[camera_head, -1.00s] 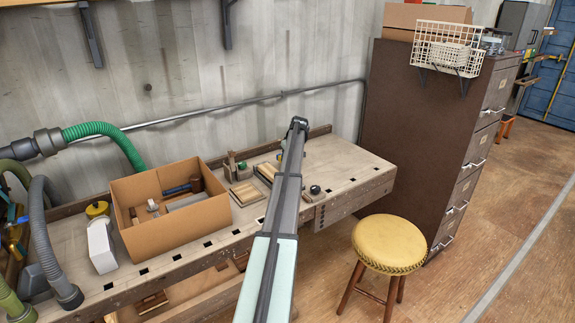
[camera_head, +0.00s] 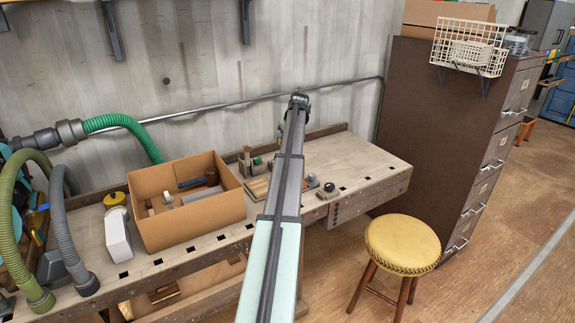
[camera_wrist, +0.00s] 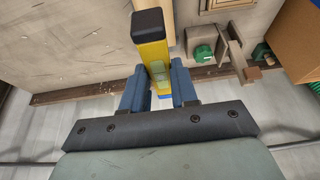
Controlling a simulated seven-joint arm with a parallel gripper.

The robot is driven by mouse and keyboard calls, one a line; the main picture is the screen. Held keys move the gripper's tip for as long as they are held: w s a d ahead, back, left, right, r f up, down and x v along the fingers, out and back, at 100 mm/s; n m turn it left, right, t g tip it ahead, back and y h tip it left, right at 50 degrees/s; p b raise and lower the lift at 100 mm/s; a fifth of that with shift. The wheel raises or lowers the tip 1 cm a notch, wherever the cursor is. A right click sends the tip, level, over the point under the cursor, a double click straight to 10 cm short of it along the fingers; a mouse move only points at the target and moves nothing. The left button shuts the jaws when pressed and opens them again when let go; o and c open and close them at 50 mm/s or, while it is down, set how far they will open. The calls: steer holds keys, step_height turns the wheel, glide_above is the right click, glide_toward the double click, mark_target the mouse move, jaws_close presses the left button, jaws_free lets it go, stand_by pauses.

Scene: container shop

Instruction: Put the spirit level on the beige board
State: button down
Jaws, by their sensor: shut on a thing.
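The yellow spirit level (camera_wrist: 153,58), with a black end cap, is held between the two blue fingers of my gripper (camera_wrist: 158,88) in the wrist view. Its capped end points away from the gripper, over the bench top. A pale beige board (camera_wrist: 181,14) shows as a narrow strip just right of the level in the wrist view, partly cut off by the frame. I cannot tell whether the level touches it.
A green-marked wooden tool (camera_wrist: 203,54) is right of the level. The bench's right side is fairly clear.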

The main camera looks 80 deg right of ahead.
step_height(320, 180, down, 9)
steer(key=shift+f, duration=0.2)
stand_by(0.4)
steer(key=c, duration=0.9)
jaws_free()
steer(key=shift+o, duration=0.2)
steer(key=v, duration=1.2)
